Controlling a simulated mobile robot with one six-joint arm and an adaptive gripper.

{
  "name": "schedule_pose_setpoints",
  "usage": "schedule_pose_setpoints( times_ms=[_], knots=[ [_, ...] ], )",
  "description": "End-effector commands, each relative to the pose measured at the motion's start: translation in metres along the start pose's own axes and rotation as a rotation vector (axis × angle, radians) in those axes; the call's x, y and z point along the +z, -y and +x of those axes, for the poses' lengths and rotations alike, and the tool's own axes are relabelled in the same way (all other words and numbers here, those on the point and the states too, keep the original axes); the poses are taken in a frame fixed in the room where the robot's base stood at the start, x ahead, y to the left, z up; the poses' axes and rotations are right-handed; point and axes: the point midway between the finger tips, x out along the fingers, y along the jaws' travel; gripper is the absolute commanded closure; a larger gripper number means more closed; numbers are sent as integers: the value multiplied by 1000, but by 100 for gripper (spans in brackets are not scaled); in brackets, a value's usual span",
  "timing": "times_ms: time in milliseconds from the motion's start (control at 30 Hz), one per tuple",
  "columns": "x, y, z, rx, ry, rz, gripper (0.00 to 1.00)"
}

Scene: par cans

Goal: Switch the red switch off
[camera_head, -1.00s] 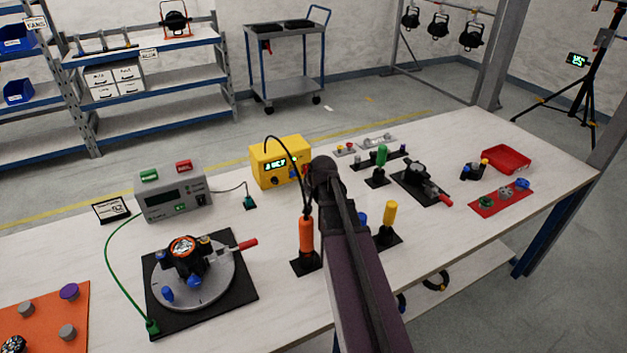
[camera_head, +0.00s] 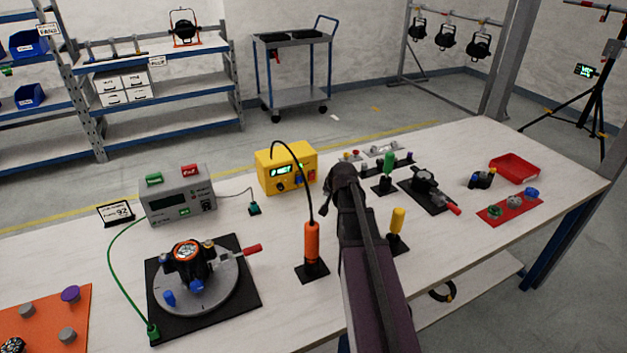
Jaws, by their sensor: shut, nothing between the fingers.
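The yellow box (camera_head: 287,169) stands at the back middle of the table, with a lit green display and a black knob on its front. A small red switch (camera_head: 312,177) shows at the right end of that front, beside a blue one (camera_head: 298,178). Whether the red switch is on or off is too small to tell. My gripper (camera_head: 342,176) is the dark end of my arm, just right of the yellow box in the picture and apart from the red switch. It is shut and empty; its fingertips are mostly hidden behind my wrist.
An orange-handled tool (camera_head: 312,241) stands upright in front of the box, with a black cable looping above it. A grey tester (camera_head: 177,195) with green and red top buttons is left. A yellow-handled tool (camera_head: 397,221) stands right of my arm. Bare table lies at the front middle.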

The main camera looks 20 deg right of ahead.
Motion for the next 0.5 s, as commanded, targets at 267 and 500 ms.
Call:
schedule_pose_setpoints(
  times_ms=[267,500],
  knots=[
    [-12,11,16,0,0,-2,100],
    [-24,25,34,-1,1,-1,100]
  ],
)
